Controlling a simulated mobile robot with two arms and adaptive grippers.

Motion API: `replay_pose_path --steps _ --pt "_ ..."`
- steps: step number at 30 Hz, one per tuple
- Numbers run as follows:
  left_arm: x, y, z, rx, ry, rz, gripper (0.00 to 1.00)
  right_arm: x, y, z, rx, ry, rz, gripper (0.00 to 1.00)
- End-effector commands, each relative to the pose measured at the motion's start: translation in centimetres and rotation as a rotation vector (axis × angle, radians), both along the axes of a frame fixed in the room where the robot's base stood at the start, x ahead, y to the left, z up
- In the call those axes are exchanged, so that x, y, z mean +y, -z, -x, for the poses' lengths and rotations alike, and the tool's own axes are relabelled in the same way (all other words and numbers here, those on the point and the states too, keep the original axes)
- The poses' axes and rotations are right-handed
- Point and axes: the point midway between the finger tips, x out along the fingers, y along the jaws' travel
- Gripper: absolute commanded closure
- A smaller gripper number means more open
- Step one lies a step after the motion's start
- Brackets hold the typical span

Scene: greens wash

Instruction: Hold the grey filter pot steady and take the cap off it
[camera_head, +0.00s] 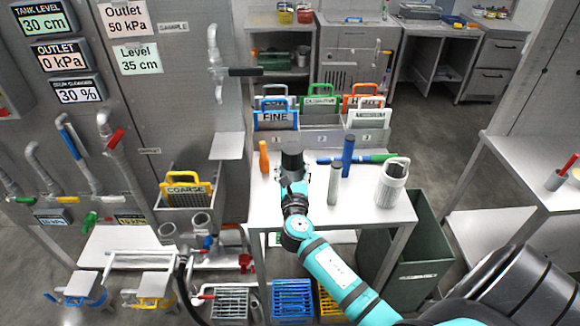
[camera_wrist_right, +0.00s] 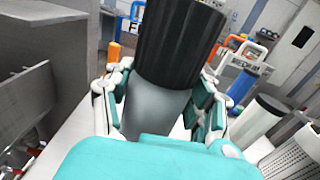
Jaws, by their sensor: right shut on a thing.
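The grey filter pot (camera_wrist_right: 155,110) stands upright on the steel table, with its ribbed black cap (camera_wrist_right: 180,42) on top. In the head view the cap (camera_head: 292,156) shows above my right gripper (camera_head: 292,187), and the pot body is mostly hidden behind the gripper. In the wrist view the fingers of my right gripper (camera_wrist_right: 162,100) are on both sides of the grey body, below the cap, shut on it. The cap sits straight on the pot with no gap that I can see. My left gripper is not in view.
On the table (camera_head: 265,210) stand an orange bottle (camera_head: 263,157), a grey cylinder (camera_head: 334,184), a blue cylinder (camera_head: 347,156) and a white perforated basket (camera_head: 392,184). Labelled racks (camera_head: 276,118) stand behind. A dark green bin (camera_head: 415,240) is at the right.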

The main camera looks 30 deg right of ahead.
Motion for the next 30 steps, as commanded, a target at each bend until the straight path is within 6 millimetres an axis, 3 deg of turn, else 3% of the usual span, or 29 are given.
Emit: replay_pose_path --steps 18,24,30 --pt "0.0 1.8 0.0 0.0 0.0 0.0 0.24 2.9 -1.1 12.2 -0.001 -0.001 0.0 0.83" --pt "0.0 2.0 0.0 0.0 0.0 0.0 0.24 3.3 -1.5 13.7 -0.004 0.0 0.0 0.83" --pt "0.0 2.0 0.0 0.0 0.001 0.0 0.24 3.3 -1.5 13.9 -0.004 0.0 0.0 0.83"
